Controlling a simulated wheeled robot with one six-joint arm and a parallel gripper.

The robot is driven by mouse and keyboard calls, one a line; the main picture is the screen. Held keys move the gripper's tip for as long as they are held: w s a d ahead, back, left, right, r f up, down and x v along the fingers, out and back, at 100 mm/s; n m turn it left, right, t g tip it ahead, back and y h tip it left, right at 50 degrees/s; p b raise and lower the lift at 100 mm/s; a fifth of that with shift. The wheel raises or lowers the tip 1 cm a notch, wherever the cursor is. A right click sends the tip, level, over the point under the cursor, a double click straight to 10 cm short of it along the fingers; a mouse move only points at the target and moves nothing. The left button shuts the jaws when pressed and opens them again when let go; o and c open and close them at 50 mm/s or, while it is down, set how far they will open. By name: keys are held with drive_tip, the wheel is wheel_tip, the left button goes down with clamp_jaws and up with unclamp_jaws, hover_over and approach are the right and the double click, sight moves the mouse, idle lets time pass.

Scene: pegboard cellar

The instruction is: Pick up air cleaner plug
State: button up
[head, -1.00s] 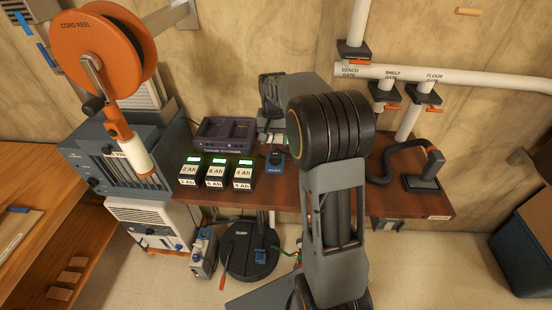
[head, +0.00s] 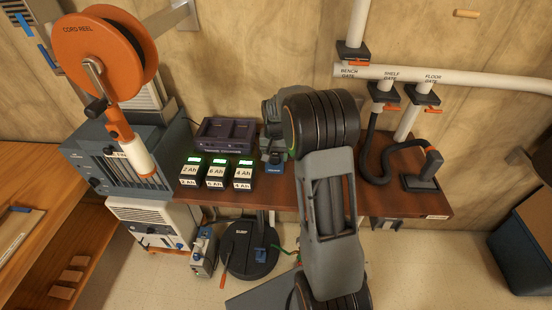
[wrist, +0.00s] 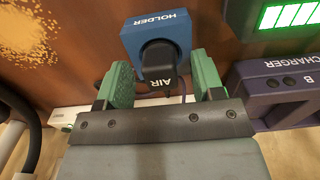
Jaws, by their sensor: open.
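The air cleaner plug (wrist: 158,66) is a dark plug marked AIR, seated in a blue block marked HOLDER (wrist: 158,30) in the wrist view. The holder also shows in the head view (head: 275,168) on the brown bench, right of the battery packs. My gripper (wrist: 161,66) is open, with one green finger on each side of the plug. Gaps show between the fingers and the plug. In the head view my wrist is above the holder, and my arm hides the plug.
A purple charger (head: 225,136) and several labelled batteries (head: 215,172) stand left of the holder; the charger is close to a finger in the wrist view (wrist: 275,88). A black hose (head: 385,170) lies right of my arm. The cord reel (head: 103,55) stands at left.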

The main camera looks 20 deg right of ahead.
sight(276, 154)
drive_tip(key=shift+c, duration=0.3)
drive_tip(key=c, duration=1)
drive_tip(key=shift+c, duration=0.2)
drive_tip(key=shift+w+r, duration=0.1)
drive_tip(key=shift+r, duration=0.4)
wheel_tip(276, 154, up, 2)
drive_tip(key=shift+r, duration=0.2)
drive_tip(key=s+a+r+b, duration=0.1)
drive_tip(key=s+a+r, duration=0.2)
drive_tip(key=a+r, duration=0.2)
drive_tip(key=s+a+r+b, duration=0.1)
drive_tip(key=s+a+r, duration=0.2)
drive_tip(key=a, duration=0.4)
drive_tip(key=shift+s+a+r+b, duration=0.25)
drive_tip(key=shift+a+r+b, duration=0.05)
drive_tip(key=shift+r, duration=0.55)
